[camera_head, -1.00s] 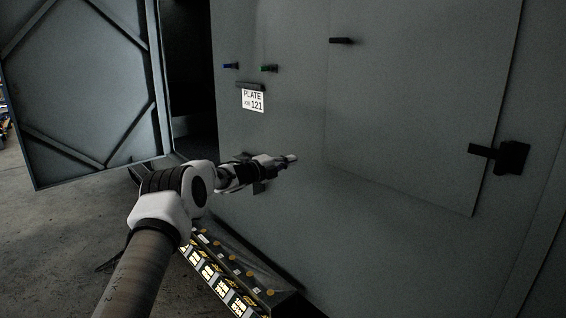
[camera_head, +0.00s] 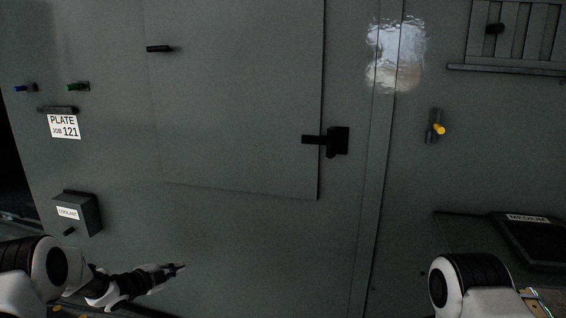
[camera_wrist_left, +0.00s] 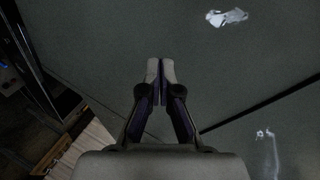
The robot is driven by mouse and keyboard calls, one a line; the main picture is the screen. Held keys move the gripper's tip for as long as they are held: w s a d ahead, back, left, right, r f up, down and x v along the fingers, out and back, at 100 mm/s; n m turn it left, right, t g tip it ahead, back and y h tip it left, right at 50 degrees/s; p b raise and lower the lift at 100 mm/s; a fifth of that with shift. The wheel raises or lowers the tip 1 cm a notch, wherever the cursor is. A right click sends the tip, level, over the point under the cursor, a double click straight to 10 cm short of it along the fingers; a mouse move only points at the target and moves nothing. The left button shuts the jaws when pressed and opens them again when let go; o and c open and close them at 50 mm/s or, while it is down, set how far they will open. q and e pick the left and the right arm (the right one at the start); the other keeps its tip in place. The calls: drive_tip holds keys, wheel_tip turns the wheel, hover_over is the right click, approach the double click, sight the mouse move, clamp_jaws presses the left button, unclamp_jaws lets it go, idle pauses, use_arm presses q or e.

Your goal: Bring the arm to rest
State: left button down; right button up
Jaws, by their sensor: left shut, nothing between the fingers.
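My left gripper (camera_head: 172,269) is at the lower left of the head view, in front of the grey enclosure wall (camera_head: 240,235). Its fingers point to the right and hold nothing. In the left wrist view the two fingertips of the left gripper (camera_wrist_left: 160,68) are together and empty, with plain dark panel beyond them. A white arm joint of mine shows at the lower right of the head view, but the right gripper is outside the picture.
The enclosure bears a black door handle (camera_head: 337,141), a yellow knob (camera_head: 439,129), a coolant box (camera_head: 78,213) and a plate sign (camera_head: 64,126). A dark tray labelled medium (camera_head: 535,240) juts out at the right. The wall between the arms is bare.

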use_arm(q)
drive_tip(key=s+d+f+n+g+y, duration=0.1)
drive_tip(key=s+d+f+n+g, duration=0.3)
drive_tip(key=s+f, duration=0.7)
drive_tip(key=s+d+f+n+g+y, duration=0.15)
drive_tip(key=s+d+f+n, duration=0.4)
drive_tip(key=s, duration=0.75)
drive_tip(key=s+a+f+n+g+y, duration=0.1)
drive_tip(key=s+n+g+y, duration=0.1)
drive_tip(key=s, duration=1.2)
drive_tip(key=s+a+f+n+g+y, duration=0.1)
drive_tip(key=s+n+g, duration=0.4)
drive_tip(key=s, duration=0.9)
drive_tip(key=shift+s+a+f+n+y, duration=0.35)
drive_tip(key=shift+a+f+n+y, duration=0.1)
drive_tip(key=shift+n, duration=0.8)
